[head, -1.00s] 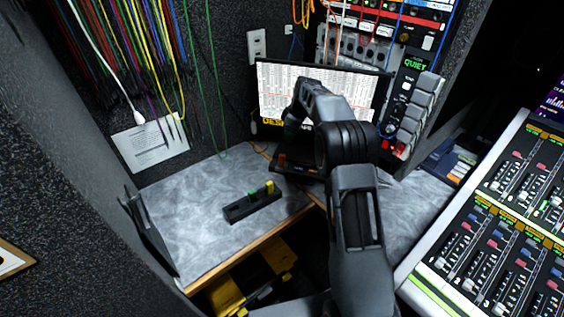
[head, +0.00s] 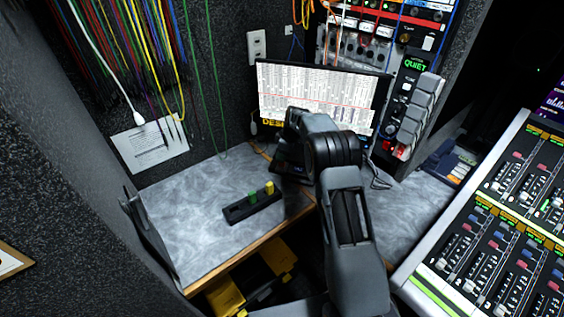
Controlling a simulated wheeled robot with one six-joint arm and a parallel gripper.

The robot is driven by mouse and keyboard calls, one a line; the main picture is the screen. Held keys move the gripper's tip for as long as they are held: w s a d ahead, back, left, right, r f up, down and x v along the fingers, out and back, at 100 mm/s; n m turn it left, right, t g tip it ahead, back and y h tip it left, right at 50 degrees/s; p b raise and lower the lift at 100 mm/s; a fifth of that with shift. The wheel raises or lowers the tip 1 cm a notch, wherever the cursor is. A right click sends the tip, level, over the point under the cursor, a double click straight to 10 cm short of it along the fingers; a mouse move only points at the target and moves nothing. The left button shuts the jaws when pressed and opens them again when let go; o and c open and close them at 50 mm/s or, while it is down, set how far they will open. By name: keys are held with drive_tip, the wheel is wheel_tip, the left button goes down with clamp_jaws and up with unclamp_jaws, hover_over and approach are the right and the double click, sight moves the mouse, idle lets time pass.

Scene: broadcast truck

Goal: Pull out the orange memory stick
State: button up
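A black holder (head: 236,213) lies on the grey desk, with a green stick (head: 252,198) and a yellow stick (head: 269,187) standing in it. I do not make out the orange memory stick now; my arm covers much of the area in front of the monitor. A dark device (head: 281,170) shows partly there, below the screen. My gripper (head: 290,150) is at the end of my bent arm, over this dark device. It is dark and mostly hidden by my own arm, so its fingers and any contact cannot be made out.
A lit monitor (head: 318,92) stands behind my arm. A grey desk (head: 190,205) has free room left of the holder. A dark upright stand (head: 150,238) is at its left edge. A mixing console (head: 490,225) is at right. Cables (head: 150,60) hang at upper left.

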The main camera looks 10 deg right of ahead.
sight(281, 166)
drive_tip(key=x, duration=0.3)
drive_tip(key=shift+f, duration=0.2)
drive_tip(key=shift+c, duration=0.4)
clamp_jaws()
drive_tip(key=shift+r, duration=0.2)
